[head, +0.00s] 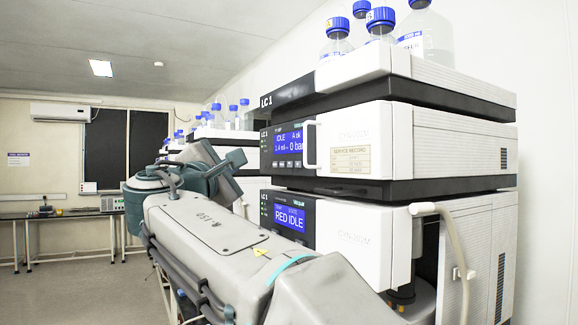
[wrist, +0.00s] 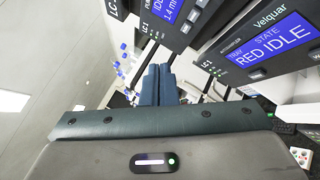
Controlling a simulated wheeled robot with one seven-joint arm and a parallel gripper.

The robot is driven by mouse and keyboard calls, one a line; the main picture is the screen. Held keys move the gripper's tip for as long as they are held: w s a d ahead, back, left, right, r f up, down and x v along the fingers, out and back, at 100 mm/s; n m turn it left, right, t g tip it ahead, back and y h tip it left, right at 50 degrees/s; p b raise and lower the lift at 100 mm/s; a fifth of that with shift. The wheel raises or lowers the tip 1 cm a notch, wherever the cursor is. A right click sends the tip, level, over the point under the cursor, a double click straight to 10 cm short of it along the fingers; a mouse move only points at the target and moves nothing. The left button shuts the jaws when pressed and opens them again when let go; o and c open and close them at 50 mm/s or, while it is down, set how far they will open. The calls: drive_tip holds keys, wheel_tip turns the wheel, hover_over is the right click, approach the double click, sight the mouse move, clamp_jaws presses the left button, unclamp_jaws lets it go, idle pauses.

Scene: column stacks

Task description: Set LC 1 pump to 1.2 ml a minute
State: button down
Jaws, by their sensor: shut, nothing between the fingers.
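The LC 1 pump (head: 365,140) is the white module below the bottle tray, with a dark left panel. Its blue display (head: 288,142) reads IDLE, A ok, what looks like 1.4 ml, and 0 bar. Small keys sit under the display, too small to read. In the wrist view part of the pump display (wrist: 171,10) shows at the top edge, cut off. My gripper (wrist: 158,70) is shut and empty, its two fingers together, pointing at the gap left of the modules.
Below the pump is the autosampler, its display (head: 290,218) reading RED IDLE; it also shows in the wrist view (wrist: 275,50). Blue-capped bottles (head: 380,24) stand on top. A white handle (head: 309,145) sticks out right of the pump display. More stacks stand behind; benches line the far wall.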

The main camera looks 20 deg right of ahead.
approach(287, 161)
drive_tip(key=shift+w+d+r, duration=0.2)
drive_tip(key=shift+w, duration=0.4)
drive_tip(key=shift+w+d+r, duration=0.2)
drive_tip(key=shift+w+d, duration=0.05)
drive_tip(key=shift+w, duration=0.35)
drive_tip(key=shift+w+d+r, duration=0.15)
drive_tip(key=shift+w+d, duration=0.05)
drive_tip(key=shift+w, duration=0.45)
idle(0.8)
drive_tip(key=shift+w+d, duration=0.1)
drive_tip(key=shift+d, duration=0.3)
drive_tip(key=shift+w+d, duration=0.1)
drive_tip(key=shift+d, duration=0.35)
idle(0.6)
drive_tip(key=shift+a, duration=0.1)
drive_tip(key=shift+s+a+b, duration=0.2)
drive_tip(key=shift+a+b, duration=0.15)
drive_tip(key=shift+a, duration=0.35)
drive_tip(key=shift+a, duration=0.1)
